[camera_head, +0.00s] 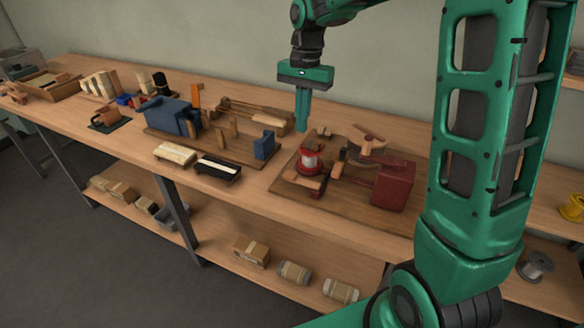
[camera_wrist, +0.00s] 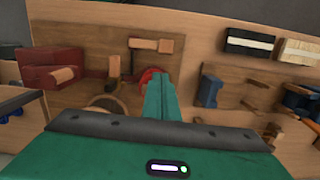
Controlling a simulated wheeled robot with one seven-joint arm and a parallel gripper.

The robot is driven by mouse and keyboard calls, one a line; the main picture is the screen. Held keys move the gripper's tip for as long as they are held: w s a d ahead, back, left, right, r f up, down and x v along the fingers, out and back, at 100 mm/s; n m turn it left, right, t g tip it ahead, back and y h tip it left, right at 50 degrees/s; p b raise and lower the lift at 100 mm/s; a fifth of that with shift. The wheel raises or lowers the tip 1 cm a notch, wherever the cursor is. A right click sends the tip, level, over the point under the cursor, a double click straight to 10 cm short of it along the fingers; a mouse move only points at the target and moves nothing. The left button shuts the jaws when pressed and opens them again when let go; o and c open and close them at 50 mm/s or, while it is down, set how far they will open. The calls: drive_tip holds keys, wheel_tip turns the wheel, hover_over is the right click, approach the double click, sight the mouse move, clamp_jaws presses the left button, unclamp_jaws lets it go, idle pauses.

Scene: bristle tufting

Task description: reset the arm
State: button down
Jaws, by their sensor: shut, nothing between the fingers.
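My gripper (camera_head: 302,128) is teal-green and hangs from the arm, pointing down above the workbench. Its fingers are together with nothing between them. In the head view it is above and behind the red machine (camera_head: 394,186) on its wooden board. In the wrist view the closed fingers (camera_wrist: 160,84) extend up the middle, and the red spool (camera_wrist: 149,76) is partly hidden behind them. The same red and white spool (camera_head: 309,162) stands on the board in the head view, below the fingers and apart from them.
A blue machine (camera_head: 172,115) stands on a second board to the left. Two bristle trays, one light (camera_head: 176,153) and one black (camera_head: 217,167), lie at the bench's front. Wooden handles (camera_head: 252,113) lie at the back. A lower shelf (camera_head: 215,225) holds several wrapped bundles.

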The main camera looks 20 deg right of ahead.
idle(0.4)
drive_tip(key=s+d+r+n, duration=0.1)
drive_tip(key=s+d, duration=0.4)
drive_tip(key=s, duration=0.3)
drive_tip(key=s+d+r, duration=0.1)
drive_tip(key=s+d, duration=0.5)
drive_tip(key=s, duration=0.3)
drive_tip(key=s+d+f+n, duration=0.1)
drive_tip(key=s+f, duration=0.1)
drive_tip(key=s, duration=0.6)
drive_tip(key=s+d+f+n, duration=0.1)
drive_tip(key=s+d+f, duration=0.1)
drive_tip(key=s, duration=0.5)
drive_tip(key=shift+s+d+t+h, duration=0.15)
drive_tip(key=shift+s+t+h, duration=0.15)
drive_tip(key=shift+s+t, duration=0.1)
